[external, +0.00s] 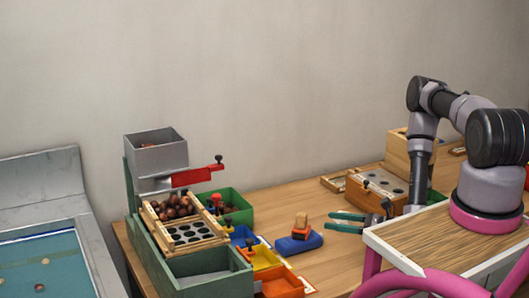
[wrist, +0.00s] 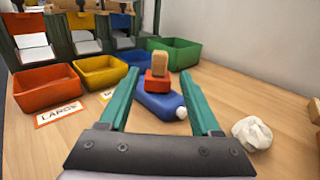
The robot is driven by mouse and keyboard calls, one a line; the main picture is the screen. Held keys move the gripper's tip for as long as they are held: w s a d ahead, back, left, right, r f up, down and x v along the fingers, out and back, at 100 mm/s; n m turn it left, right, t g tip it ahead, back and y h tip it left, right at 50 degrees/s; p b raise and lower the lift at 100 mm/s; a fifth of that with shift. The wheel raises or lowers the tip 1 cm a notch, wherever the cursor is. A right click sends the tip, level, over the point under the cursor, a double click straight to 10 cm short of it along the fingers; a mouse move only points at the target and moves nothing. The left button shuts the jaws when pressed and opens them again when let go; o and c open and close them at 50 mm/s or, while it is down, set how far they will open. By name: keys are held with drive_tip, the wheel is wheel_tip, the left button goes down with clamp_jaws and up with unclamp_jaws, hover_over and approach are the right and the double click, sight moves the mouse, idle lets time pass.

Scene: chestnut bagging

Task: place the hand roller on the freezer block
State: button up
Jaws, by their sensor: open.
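The blue freezer block (external: 288,245) lies flat on the table, and its white cap end shows in the wrist view (wrist: 158,107). A red piece with an upright tan wooden top, which looks like the hand roller (external: 301,221), rests on top of it; it also shows in the wrist view (wrist: 157,82). My gripper (external: 331,221) is open and empty. Its green fingers point toward the stacked pair from the right in the external view, a little apart from it. In the wrist view the roller appears between and beyond the fingertips.
Orange (wrist: 46,86), yellow (wrist: 101,72), blue (wrist: 135,59) and green (wrist: 174,52) bins stand beyond the block, below a green-framed sorter (external: 150,235) holding chestnuts. A crumpled white item (wrist: 252,133) lies to the right. A wooden box with holes (external: 365,198) stands behind my gripper.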

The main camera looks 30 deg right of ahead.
drive_tip(key=s+a+r+n+g+y, duration=0.1)
drive_tip(key=s+r+n+g, duration=0.1)
drive_tip(key=r+n+g, duration=0.85)
drive_tip(key=s+a+r+n+g+y, duration=0.1)
drive_tip(key=s+r+n+g+y, duration=0.3)
drive_tip(key=r, duration=1.1)
drive_tip(key=s+d+r+n+t+h, duration=0.2)
drive_tip(key=r+h, duration=0.3)
drive_tip(key=r, duration=0.3)
drive_tip(key=s+d+r+n+t+h, duration=0.3)
drive_tip(key=s+d+r+t+h, duration=0.1)
drive_tip(key=r, duration=0.4)
drive_tip(key=s+d+r+n+t+h, duration=0.3)
drive_tip(key=r+h, duration=0.3)
drive_tip(key=r, duration=0.2)
drive_tip(key=shift+s+d+r+h, duration=0.4)
drive_tip(key=shift+s+d, duration=0.1)
drive_tip(key=shift+d, duration=0.3)
